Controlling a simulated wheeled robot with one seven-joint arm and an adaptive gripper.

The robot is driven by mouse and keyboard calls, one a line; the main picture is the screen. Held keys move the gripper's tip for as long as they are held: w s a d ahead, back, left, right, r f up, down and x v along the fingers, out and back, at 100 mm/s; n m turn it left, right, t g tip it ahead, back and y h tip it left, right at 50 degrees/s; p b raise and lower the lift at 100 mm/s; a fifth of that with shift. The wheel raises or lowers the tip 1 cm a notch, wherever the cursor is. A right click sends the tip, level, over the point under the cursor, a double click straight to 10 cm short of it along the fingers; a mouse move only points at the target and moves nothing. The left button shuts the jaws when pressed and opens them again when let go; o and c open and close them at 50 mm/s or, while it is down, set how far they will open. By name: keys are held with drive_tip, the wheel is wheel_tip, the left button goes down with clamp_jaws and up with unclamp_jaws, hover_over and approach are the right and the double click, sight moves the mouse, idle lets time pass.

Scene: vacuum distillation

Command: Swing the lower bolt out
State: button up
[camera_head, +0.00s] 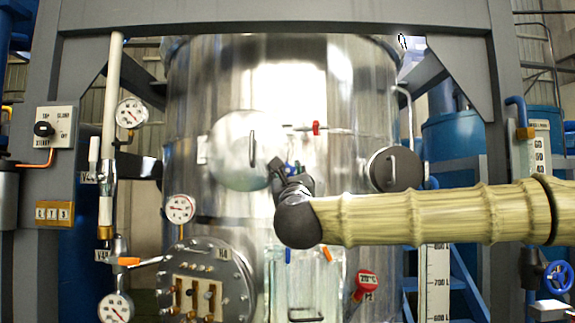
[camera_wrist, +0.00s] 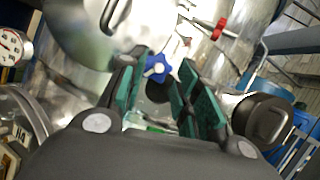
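A blue star-shaped knob (camera_wrist: 157,68) shows between my fingers in the wrist view, apart from both green pads as far as I can see. A dark round part sits just below it. In the head view, blue bits of a knob (camera_head: 291,168) show beside my gripper (camera_head: 280,172), at the right edge of the round polished hatch (camera_head: 235,150). My gripper is open around the knob in the wrist view (camera_wrist: 163,62). I cannot tell whether this knob belongs to the lower bolt. The bolt's shank is mostly hidden.
A red-handled valve (camera_head: 316,128) is above my gripper. A dark round port (camera_head: 395,169) is to the right. A bolted flange (camera_head: 207,281), a pressure gauge (camera_head: 180,208) and a clear box (camera_head: 305,290) are below. A red-tagged valve (camera_head: 366,281) is at lower right.

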drive_tip(key=shift+p+x, duration=0.35)
drive_tip(key=shift+x, duration=0.5)
drive_tip(key=shift+c, duration=0.5)
clamp_jaws()
